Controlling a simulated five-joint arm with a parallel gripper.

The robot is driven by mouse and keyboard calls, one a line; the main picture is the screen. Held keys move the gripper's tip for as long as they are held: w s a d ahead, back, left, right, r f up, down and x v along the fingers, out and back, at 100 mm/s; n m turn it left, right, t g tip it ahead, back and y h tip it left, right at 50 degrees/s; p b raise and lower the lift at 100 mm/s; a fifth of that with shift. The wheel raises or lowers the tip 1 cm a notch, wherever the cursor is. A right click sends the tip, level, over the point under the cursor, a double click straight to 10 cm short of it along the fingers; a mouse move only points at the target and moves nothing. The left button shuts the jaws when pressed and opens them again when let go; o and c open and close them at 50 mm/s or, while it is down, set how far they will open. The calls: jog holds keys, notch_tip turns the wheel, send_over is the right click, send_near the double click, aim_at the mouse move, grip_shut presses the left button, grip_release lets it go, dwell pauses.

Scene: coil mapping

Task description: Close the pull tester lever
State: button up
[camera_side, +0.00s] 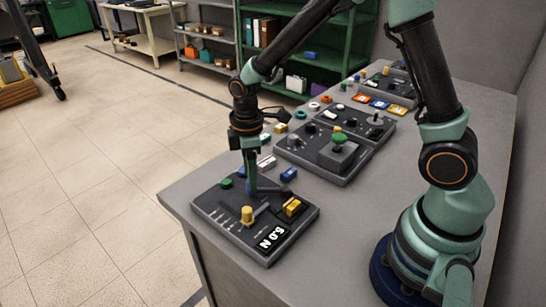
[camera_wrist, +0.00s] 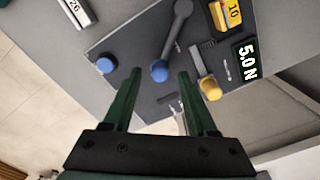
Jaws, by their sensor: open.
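The pull tester is a dark panel (camera_side: 226,206) at the near end of the bench; it also shows in the wrist view (camera_wrist: 135,45). In the wrist view, its grey lever (camera_wrist: 174,38) lies across the panel and ends in a blue knob (camera_wrist: 159,71). My gripper (camera_wrist: 160,75) is open, with one green finger on each side of that knob and no visible contact. In the side view, my gripper (camera_side: 251,190) points down over the panel and hides part of the lever.
A blue block (camera_side: 289,174) lies on the bench behind. Other dark stations (camera_side: 325,168) stand farther back.

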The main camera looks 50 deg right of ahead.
jog(key=shift+f, duration=1.15)
grip_shut()
dwell(0.6)
